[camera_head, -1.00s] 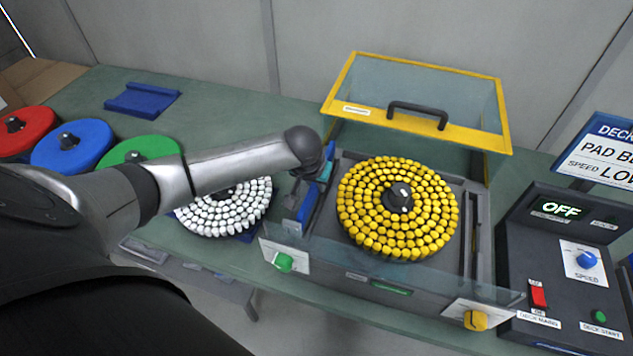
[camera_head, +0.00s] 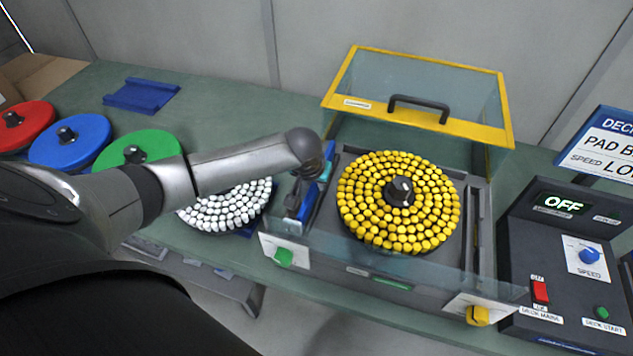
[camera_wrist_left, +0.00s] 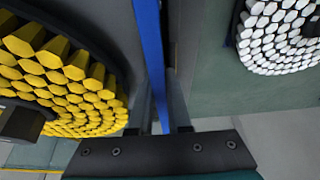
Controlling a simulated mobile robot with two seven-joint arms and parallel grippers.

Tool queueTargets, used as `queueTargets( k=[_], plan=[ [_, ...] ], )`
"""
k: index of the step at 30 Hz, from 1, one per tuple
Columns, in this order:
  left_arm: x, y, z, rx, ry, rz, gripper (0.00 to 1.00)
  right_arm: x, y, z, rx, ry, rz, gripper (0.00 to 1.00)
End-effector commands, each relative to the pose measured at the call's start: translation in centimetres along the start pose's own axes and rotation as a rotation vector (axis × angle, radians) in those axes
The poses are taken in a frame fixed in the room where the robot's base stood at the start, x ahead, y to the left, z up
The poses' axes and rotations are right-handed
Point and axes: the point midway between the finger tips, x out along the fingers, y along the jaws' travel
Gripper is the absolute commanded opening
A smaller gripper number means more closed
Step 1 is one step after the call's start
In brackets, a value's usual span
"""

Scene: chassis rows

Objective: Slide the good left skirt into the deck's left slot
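The blue left skirt (camera_head: 309,201) is a narrow upright strip at the left side of the grey deck (camera_head: 330,262). My left gripper (camera_head: 304,186) is over it, partly hidden by my own wrist. In the left wrist view the skirt (camera_wrist_left: 151,50) runs lengthwise between the two close fingers (camera_wrist_left: 161,115), which seem shut on it. It lies along the deck's left edge, where the left slot is; the fingers hide how deep it sits. My right gripper is not in view.
A yellow-studded pad (camera_head: 365,215) fills the deck's middle, under a raised yellow-framed clear cover (camera_head: 440,85). A white-studded pad (camera_head: 222,212) lies left of the deck. The control box (camera_head: 560,270) at right reads OFF. A blue holder (camera_head: 140,95) stands at the back left.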

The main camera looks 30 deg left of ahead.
Motion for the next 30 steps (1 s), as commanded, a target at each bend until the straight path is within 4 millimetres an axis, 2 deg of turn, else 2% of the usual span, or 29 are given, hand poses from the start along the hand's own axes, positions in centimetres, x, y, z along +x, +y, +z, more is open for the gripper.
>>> queueTargets(
  k=[1, 6, 9, 16, 20, 23, 30],
  plan=[
    [0.1, 0.0, 0.1, 0.0, -0.001, 0.0, 0.23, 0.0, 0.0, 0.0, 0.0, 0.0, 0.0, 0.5],
    [0.1, 0.0, 0.1, 0.0, -0.002, 0.0, 0.42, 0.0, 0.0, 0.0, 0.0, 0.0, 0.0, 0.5],
    [0.1, 0.0, 0.1, 0.0, -0.003, 0.0, 0.5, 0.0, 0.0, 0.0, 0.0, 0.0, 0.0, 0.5],
    [0.1, 0.0, 0.2, 0.0, -0.006, -0.002, 0.5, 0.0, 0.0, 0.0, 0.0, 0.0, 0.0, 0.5],
    [-0.6, -0.1, 0.2, 0.0, -0.005, -0.002, 0.5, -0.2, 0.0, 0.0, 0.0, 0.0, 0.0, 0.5],
    [-1.7, 0.0, 0.1, 0.001, -0.004, 0.0, 0.5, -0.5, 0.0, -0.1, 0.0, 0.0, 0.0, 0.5],
    [-5.8, 0.0, 0.0, 0.001, -0.002, 0.0, 0.5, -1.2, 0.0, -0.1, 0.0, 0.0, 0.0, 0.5]
  ],
)
